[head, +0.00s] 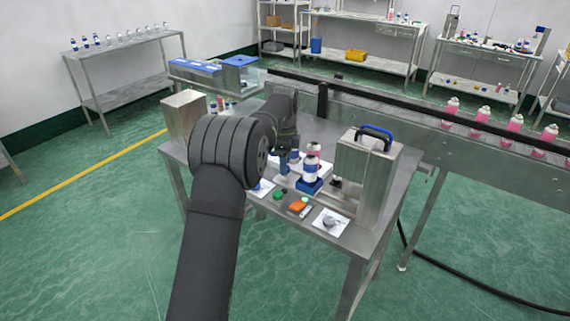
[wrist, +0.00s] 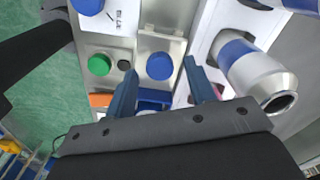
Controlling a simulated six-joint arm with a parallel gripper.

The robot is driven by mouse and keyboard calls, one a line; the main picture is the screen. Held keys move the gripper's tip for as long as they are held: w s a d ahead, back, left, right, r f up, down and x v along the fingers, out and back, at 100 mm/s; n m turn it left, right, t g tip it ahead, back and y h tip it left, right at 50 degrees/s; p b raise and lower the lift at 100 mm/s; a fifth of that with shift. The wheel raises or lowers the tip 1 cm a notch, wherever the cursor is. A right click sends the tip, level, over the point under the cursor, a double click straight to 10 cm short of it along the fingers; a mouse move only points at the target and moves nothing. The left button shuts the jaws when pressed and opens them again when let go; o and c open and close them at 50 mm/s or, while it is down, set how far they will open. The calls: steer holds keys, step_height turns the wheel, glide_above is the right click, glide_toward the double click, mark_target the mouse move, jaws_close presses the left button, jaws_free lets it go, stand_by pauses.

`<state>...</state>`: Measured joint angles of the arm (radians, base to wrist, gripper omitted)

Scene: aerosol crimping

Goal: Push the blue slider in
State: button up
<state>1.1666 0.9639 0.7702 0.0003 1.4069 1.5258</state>
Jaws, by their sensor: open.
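A blue block (head: 311,187) sits at the foot of the small crimping machine, with a white can with a blue band (head: 311,169) standing on it; I take the block to be the slider. In the wrist view, my gripper (wrist: 159,67) is open, with its two dark blue fingers apart over a panel. A round blue knob (wrist: 160,66) shows between the fingertips; contact cannot be told. A blue piece (wrist: 152,106) lies between the fingers, partly hidden by the gripper. In the head view, my gripper is largely hidden by my arm and small items.
The steel machine (head: 362,185) with a blue handle stands at the table's right. A green button (head: 278,195), an orange item (head: 299,206) and a white card (head: 330,222) lie near the front edge. A can (wrist: 258,75) is right of the fingers. The conveyor (head: 400,115) runs behind.

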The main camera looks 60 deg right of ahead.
steer(key=shift+f, duration=0.5)
steer(key=shift+c, duration=0.2)
jaws_close()
glide_above(318, 191)
steer(key=shift+d+r, duration=0.1)
steer(key=shift+o, duration=0.2)
jaws_free()
step_height(318, 191, up, 17)
steer(key=shift+r, duration=0.2)
stand_by(0.4)
